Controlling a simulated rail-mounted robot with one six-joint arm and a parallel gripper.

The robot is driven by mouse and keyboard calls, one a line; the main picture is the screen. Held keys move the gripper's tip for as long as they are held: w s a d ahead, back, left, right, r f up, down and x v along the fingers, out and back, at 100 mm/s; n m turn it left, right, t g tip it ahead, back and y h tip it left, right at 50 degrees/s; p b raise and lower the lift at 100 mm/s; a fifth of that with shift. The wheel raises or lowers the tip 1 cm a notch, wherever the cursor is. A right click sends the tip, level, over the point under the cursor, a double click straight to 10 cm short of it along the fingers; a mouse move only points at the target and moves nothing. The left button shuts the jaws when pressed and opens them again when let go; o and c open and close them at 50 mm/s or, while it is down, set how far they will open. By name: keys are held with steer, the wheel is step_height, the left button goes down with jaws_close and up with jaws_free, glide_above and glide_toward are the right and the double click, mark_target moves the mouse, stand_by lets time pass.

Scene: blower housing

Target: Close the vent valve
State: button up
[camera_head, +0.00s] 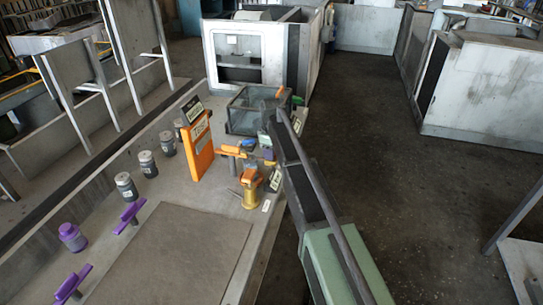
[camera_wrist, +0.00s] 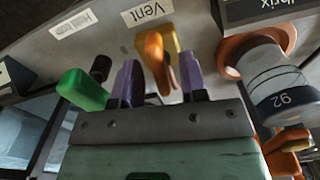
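The vent valve shows in the wrist view as an orange handle (camera_wrist: 154,58) with a yellow part behind it, below a white label reading "Vent" (camera_wrist: 147,12). My gripper (camera_wrist: 158,66) has two purple fingers, spread apart. The orange handle lies in the gap between the fingers, with space visible on both sides; I cannot tell the exact depth between them. In the head view my arm reaches over the right edge of the bench, and my gripper's fingers cannot be made out clearly there.
A green handle (camera_wrist: 82,90) is just left of my fingers. At right are an orange ring and a grey cylinder (camera_wrist: 287,92) marked "92". In the head view an orange panel (camera_head: 199,146), a dark mesh basket (camera_head: 246,110) and several jars stand on the bench (camera_head: 95,225).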

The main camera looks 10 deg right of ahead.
jaws_close()
steer(key=shift+m, duration=0.3)
steer(key=m, duration=1.1)
steer(key=shift+m, duration=2.2)
